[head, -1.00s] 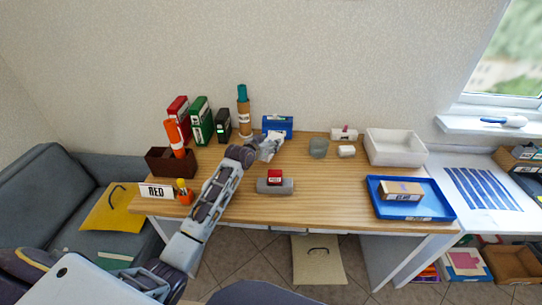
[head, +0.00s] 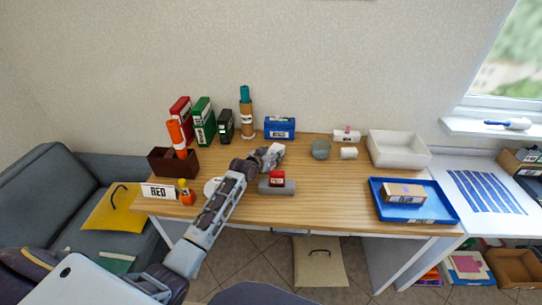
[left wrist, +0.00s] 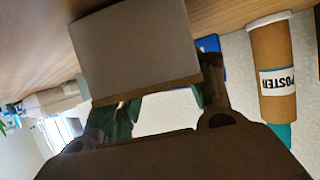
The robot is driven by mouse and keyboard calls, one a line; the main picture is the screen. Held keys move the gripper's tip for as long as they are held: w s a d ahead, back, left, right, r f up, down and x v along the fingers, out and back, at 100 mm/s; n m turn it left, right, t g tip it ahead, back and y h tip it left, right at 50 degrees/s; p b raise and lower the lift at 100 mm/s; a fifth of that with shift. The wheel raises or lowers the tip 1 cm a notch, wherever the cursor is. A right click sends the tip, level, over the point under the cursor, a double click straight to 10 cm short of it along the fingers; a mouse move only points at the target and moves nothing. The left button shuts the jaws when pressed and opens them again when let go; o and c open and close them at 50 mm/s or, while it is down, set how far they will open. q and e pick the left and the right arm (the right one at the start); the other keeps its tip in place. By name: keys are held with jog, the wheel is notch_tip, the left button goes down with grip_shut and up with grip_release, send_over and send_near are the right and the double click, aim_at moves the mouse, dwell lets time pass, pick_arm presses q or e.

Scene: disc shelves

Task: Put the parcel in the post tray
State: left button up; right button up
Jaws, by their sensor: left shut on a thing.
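A brown cardboard box, which looks like a parcel (head: 403,191), lies inside the blue tray (head: 431,215) at the right end of the desk. The tray has a label on its front that is too small to read. My left gripper (head: 272,154) is over the middle of the desk, in front of the blue box. In the left wrist view its fingers are shut on a pale grey block (left wrist: 135,50) with a brown edge. The head view mostly hides this block, and I cannot tell whether it touches the desk. My right gripper is not in view.
A red block on a grey base (head: 277,182) stands just in front of my left gripper. A blue box (head: 280,127), a poster tube (head: 247,120) and binders (head: 203,122) stand behind. A white bin (head: 400,163) is behind the tray.

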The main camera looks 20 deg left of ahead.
pick_arm(q)
jog(key=shift+f, duration=0.1)
jog(key=o, duration=1.1)
